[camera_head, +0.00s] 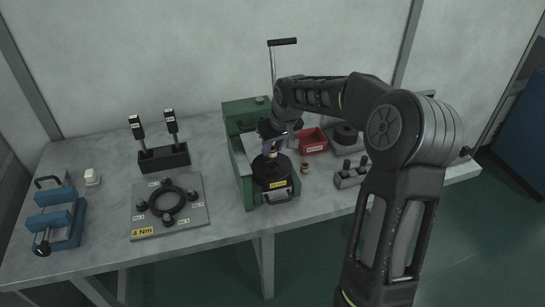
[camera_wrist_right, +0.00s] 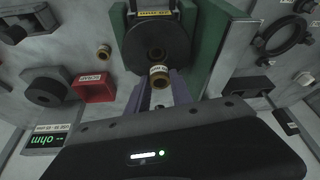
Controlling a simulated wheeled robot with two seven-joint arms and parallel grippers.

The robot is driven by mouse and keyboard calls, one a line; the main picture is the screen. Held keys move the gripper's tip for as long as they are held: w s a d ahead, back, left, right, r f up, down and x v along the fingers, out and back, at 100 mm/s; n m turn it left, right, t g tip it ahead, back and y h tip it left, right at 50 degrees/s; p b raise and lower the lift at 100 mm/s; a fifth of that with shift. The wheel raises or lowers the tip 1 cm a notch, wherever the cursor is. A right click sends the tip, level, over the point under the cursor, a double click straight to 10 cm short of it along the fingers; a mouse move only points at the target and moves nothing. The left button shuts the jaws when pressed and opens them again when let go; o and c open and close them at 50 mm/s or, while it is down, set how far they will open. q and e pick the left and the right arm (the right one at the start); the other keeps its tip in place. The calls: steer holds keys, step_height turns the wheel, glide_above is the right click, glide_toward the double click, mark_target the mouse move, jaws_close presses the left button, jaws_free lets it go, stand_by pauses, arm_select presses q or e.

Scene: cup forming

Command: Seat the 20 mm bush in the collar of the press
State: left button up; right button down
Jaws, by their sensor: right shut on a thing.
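The green press (camera_head: 243,118) stands mid-table with a round black collar (camera_head: 271,183) at its front. In the right wrist view the collar (camera_wrist_right: 135,48) shows a dark centre hole with a brownish rim. My right gripper (camera_head: 272,150) is over the collar. Its fingers (camera_wrist_right: 160,92) are shut on a small brass bush (camera_wrist_right: 159,84) with a white printed band; the print is too small to read surely. The bush appears just above the collar, near the hole; I cannot tell whether they touch. My left gripper is not in view.
Another brass bush (camera_head: 305,168) stands on the table right of the collar, close to a red scrap bin (camera_head: 313,141). A dark block (camera_head: 350,175) stands further right. Left are a plate with a black ring (camera_head: 141,221), a tool rack (camera_head: 163,158) and a blue vise (camera_head: 60,228).

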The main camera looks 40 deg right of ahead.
mark_target(274, 154)
steer(key=shift+f, duration=0.25)
step_height(274, 154, down, 4)
steer(key=shift+r+p, duration=0.2)
steer(key=shift+p, duration=0.15)
steer(key=shift+f, duration=0.1)
steer(key=shift+f, duration=0.1)
steer(key=c, duration=1.1)
jaws_free()
